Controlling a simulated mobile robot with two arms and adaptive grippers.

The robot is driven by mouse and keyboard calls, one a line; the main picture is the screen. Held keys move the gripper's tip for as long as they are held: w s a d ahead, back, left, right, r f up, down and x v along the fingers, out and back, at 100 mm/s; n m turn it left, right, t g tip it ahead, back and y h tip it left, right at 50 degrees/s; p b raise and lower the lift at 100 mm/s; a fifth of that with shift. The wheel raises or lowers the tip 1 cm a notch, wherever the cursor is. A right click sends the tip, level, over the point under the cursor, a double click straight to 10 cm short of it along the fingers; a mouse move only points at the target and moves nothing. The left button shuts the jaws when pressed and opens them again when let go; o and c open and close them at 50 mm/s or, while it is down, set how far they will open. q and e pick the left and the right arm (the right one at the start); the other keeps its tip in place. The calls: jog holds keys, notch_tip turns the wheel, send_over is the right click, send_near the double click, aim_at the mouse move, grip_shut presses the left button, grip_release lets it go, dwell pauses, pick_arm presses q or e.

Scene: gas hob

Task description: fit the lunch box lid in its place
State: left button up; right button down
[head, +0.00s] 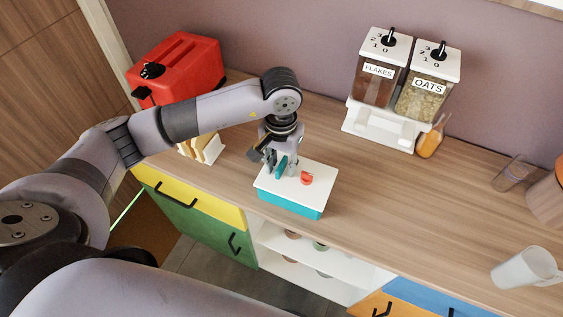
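The lunch box (289,204) has a teal body and stands on the wooden counter near its front edge. Its white lid (322,184) lies over the top, roughly lined up with the body; I cannot tell whether it is fully seated. A small red part (306,178) sits on the lid, right of my gripper. My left gripper (281,170) points down over the left and back part of the lid. A teal piece shows at its fingers; I cannot tell whether they are closed on it. My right gripper is not in view.
A red toaster (178,68) and bread slices (207,147) stand at the left. A white mug (525,268) and a clear glass (514,174) stand right. The counter right of the box is clear.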

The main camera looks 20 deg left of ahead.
pick_arm(q)
jog(key=shift+r, duration=0.1)
notch_tip(320, 180, up, 12)
dwell(0.5)
dwell(0.5)
